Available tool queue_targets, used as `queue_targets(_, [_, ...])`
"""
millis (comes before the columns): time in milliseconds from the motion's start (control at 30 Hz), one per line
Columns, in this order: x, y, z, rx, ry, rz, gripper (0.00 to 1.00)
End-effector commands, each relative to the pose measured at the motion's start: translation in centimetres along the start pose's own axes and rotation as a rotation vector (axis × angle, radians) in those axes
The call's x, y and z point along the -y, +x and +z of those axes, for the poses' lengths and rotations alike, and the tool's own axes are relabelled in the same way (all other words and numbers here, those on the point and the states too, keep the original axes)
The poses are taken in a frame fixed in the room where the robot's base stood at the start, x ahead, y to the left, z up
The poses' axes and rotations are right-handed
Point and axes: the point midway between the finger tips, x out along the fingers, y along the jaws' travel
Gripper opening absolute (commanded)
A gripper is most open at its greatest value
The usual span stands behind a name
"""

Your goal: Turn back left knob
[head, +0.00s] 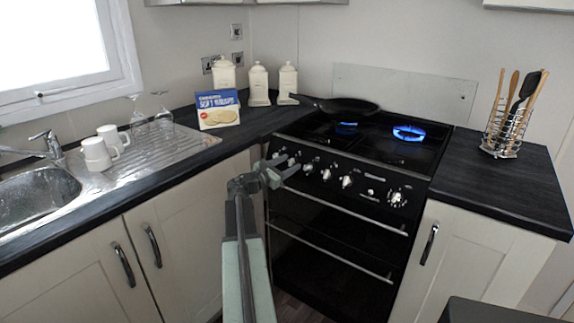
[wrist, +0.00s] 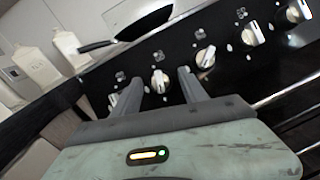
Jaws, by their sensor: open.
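The black cooker (head: 330,225) has a row of silver-white control knobs along its front panel. My gripper (head: 280,169) is at the left end of this row, close to the panel. In the wrist view my gripper (wrist: 159,74) is open, with one knob (wrist: 160,81) showing between its two fingers. I cannot tell whether the fingers touch it. Another knob is partly hidden by the left finger. More knobs (wrist: 205,57) continue to the right. A blue flame (head: 409,133) burns at the back right, and another shows by the black pan (head: 348,106) at the back left.
The pan's handle points left over the worktop. White canisters (head: 259,85) and a blue box (head: 218,109) stand left of the cooker. A utensil rack (head: 502,133) stands on the right worktop. An oven handle (head: 340,213) runs below the knobs. The sink (head: 38,195) is at the left.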

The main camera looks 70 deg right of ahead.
Motion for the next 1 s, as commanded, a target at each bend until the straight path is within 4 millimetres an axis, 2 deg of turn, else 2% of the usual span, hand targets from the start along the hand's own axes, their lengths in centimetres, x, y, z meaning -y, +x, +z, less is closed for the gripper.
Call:
queue_targets(33, [0.0,-0.03,0.0,0.0,0.0,0.0,0.51])
queue_targets(67, [-0.01,-0.04,-0.01,0.0,0.0,0.0,0.45])
queue_targets(200, [-0.02,-0.07,-0.01,0.0,0.0,0.0,0.06])
queue_targets(233, [-0.02,-0.07,-0.01,0.0,0.0,0.0,0.0])
queue_targets(300, [-0.66,-0.02,-0.17,-0.002,0.001,0.006,0.0])
queue_targets(667, [-0.49,-0.28,0.05,-0.003,0.069,-0.03,0.0])
queue_targets(1000, [-0.82,-0.24,0.3,-0.004,0.311,-0.149,0.0])
